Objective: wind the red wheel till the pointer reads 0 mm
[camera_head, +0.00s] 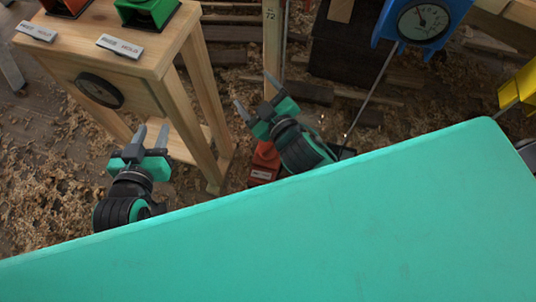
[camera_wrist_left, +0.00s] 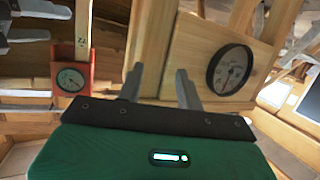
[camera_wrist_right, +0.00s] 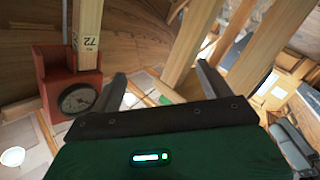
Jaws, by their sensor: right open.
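A red box with a round dial (camera_wrist_right: 77,98) stands at the foot of a wooden post in the right wrist view. A red box with a dial also shows in the left wrist view (camera_wrist_left: 72,77), and a red housing (camera_head: 264,160) is partly hidden behind my right gripper in the head view. I cannot make out a red wheel or read the pointer. My right gripper (camera_head: 254,93) is open and empty near the post. My left gripper (camera_head: 151,136) is open and empty in front of the wooden stand, below its black-rimmed round dial (camera_head: 99,90), which also shows in the left wrist view (camera_wrist_left: 230,69).
The wooden stand (camera_head: 110,50) carries a red bin (camera_head: 64,6), a green bin (camera_head: 146,13) and two labels. The post (camera_head: 271,45) is marked 72. A blue dial gauge (camera_head: 422,22) hangs top right, a yellow thing (camera_head: 520,88) at the right. Shavings litter the floor.

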